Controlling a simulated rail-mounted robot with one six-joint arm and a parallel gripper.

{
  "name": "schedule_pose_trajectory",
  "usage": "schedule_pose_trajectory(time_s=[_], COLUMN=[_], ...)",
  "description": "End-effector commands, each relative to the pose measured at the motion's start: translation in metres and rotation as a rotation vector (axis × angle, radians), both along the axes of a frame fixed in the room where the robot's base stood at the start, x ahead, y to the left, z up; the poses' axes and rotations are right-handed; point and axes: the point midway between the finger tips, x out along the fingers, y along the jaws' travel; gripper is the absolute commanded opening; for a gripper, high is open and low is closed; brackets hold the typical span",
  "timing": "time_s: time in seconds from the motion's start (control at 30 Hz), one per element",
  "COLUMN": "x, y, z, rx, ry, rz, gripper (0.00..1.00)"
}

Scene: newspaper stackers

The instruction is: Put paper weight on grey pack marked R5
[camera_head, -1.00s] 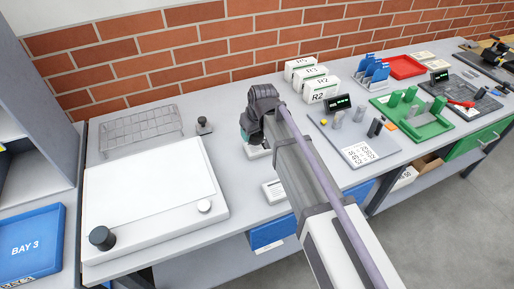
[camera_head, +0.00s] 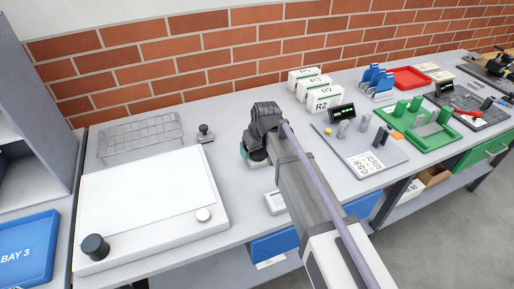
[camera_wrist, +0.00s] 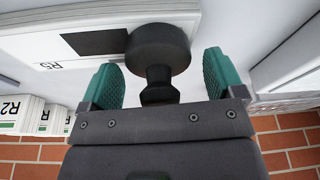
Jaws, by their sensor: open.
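My gripper (camera_wrist: 162,80) is open, with one teal finger on each side of a dark paper weight (camera_wrist: 158,50) in the wrist view. The weight has a wide round base and a narrow neck, with the base pointing away from my gripper. The base overlaps the right part of a pale pack marked R5 (camera_wrist: 50,66), which has a dark rectangle on its face. It seems to stand on that pack, but the contact is hard to see. In the head view my gripper (camera_head: 256,158) points down at the bench and hides most of the weight and pack.
A white board (camera_head: 150,215) with a dark knob (camera_head: 95,247) lies at left, near a wire rack (camera_head: 140,137). A small labelled box (camera_head: 275,203) sits near the front edge.

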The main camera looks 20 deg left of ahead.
Motion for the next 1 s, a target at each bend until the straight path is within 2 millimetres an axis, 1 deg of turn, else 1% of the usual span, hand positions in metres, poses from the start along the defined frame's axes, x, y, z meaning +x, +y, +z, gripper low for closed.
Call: schedule_pose_trajectory(time_s=[0.2,0.27,0.33,0.47,0.6,0.7,0.73,0.83,1.0], x=[0.0,0.0,-0.002,-0.007,-0.013,-0.018,-0.019,-0.021,-0.021], y=[0.0,0.0,-0.002,-0.007,-0.015,-0.02,-0.021,-0.023,-0.024], z=[0.002,0.007,0.017,0.047,0.085,0.108,0.113,0.121,0.119], rx=[0.0,0.0,0.0,0.0,0.0,0.0,0.0,0.0,0.0], ry=[0.0,0.0,0.0,0.0,0.0,0.0,0.0,0.0,0.0], rz=[0.0,0.0,0.0,0.0,0.0,0.0,0.0,0.0,0.0], gripper=[0.87,0.87,0.87,0.87,0.87,0.87,0.87,0.87,0.87])
